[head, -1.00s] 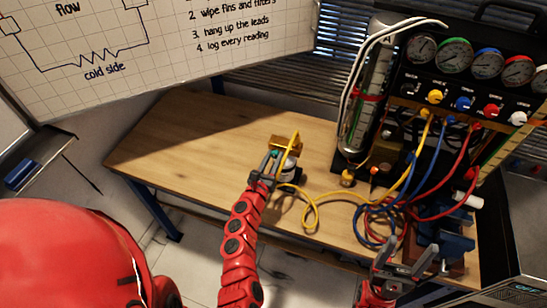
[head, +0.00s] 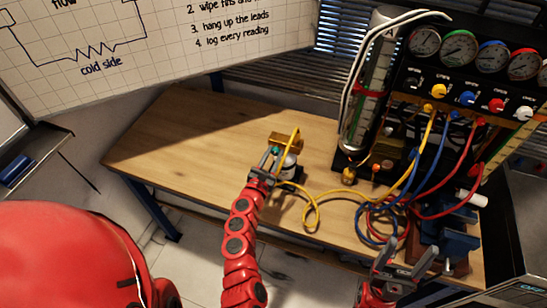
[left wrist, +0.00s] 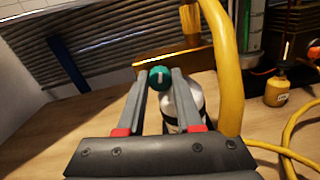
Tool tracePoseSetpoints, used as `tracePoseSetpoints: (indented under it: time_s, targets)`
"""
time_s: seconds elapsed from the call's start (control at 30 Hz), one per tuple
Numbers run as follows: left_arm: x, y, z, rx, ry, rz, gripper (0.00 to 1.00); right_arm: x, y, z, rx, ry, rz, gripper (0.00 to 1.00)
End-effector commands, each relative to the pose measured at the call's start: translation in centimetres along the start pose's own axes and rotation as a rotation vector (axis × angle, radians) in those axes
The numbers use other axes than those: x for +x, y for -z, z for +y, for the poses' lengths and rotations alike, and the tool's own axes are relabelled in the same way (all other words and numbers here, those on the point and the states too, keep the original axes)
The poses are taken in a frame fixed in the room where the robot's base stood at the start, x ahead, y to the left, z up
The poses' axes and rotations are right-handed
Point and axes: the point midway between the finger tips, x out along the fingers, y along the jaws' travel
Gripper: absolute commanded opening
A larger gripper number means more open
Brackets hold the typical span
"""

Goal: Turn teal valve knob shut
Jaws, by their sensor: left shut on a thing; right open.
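The teal valve knob (left wrist: 159,78) sits between the fingertips of my left gripper (left wrist: 158,74) in the left wrist view. The fingers are closed on its two sides, and a pale mark on its face stands near upright. In the head view the knob (head: 275,151) is a small teal spot at the tips of my left gripper (head: 269,160). A white canister (left wrist: 184,103) stands just behind and below the knob, partly hidden by a finger. My right gripper (head: 399,257) is open and empty near the table's front right.
A yellow hose (head: 312,207) loops over the wooden table (head: 190,133) beside the canister. The gauge panel (head: 480,72), with coloured knobs and several hoses, stands at the right. A blue vise (head: 452,240) is near the right gripper. The left tabletop is clear.

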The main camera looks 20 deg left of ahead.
Motion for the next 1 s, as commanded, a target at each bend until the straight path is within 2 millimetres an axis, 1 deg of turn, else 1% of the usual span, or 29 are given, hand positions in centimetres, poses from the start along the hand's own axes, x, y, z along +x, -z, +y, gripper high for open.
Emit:
tracePoseSetpoints:
  time_s: [0.03, 1.0]
  targets:
    - [0.0, 0.2, 0.0, 0.044, -0.001, -0.004, 0.00, -0.8, -0.1, 0.0, 0.000, 0.000, 0.000, 0.72]
    - [0.0, 0.2, -0.1, 0.955, -0.002, -0.003, 0.00, -8.2, -1.4, -0.4, 0.000, 0.000, 0.000, 0.72]
